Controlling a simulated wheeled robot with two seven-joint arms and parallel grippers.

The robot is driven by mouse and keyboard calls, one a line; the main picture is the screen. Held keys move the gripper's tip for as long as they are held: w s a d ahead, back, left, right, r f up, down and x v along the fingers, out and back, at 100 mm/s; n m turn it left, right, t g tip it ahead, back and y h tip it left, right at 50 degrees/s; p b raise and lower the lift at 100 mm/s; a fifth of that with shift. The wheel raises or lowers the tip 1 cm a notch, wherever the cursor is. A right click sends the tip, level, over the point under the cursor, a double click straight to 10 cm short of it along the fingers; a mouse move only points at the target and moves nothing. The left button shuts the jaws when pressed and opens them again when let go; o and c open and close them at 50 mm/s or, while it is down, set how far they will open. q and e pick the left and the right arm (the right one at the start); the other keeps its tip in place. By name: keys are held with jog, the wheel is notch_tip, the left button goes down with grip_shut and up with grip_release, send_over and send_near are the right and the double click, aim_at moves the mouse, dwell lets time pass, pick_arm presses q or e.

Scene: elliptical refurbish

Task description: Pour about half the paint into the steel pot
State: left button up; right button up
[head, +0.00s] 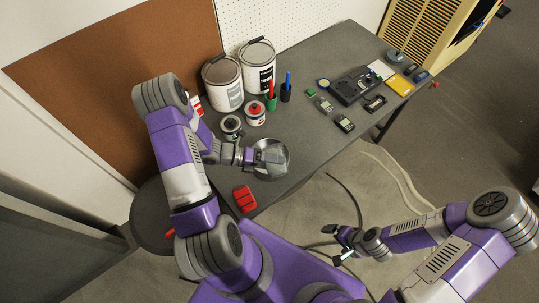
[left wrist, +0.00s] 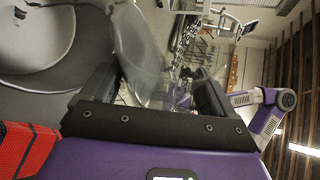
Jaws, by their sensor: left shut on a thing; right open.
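My left gripper (head: 255,156) is shut on a grey, shiny container (head: 269,154) over the table's near part. In the left wrist view the container (left wrist: 148,60) sits between the two dark fingers and looks tilted. The steel pot (head: 286,163) is a round, shiny vessel below and around the held container in the head view. Its rim and pale inside (left wrist: 30,35) show at the upper left of the left wrist view. I cannot tell how much paint is in either vessel. My right gripper (head: 343,246) is open and empty, low beyond the table's edge.
Two large cans (head: 222,88) (head: 258,68) and two small cans (head: 231,128) (head: 255,114) stand behind the pot on the grey table (head: 310,150). Pen cups (head: 286,94) stand beside them. A red block (head: 244,199) lies near the front edge. Electronics (head: 355,86) lie farther right.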

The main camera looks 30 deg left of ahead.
pick_arm(q)
jog(key=shift+w+a+f+n+h, duration=0.15)
jog(key=shift+n+h, duration=0.15)
dwell(2.1)
jog(key=shift+s+d+r+m+y, duration=0.25)
jog(key=shift+r+m+y, duration=0.2)
jog(key=shift+m, duration=0.25)
jog(key=shift+s+d+f+m+t+y+b, duration=0.15)
jog(key=shift+f+m+t+y+b, duration=0.4)
jog(key=shift+b, duration=0.35)
jog(key=shift+r, duration=0.1)
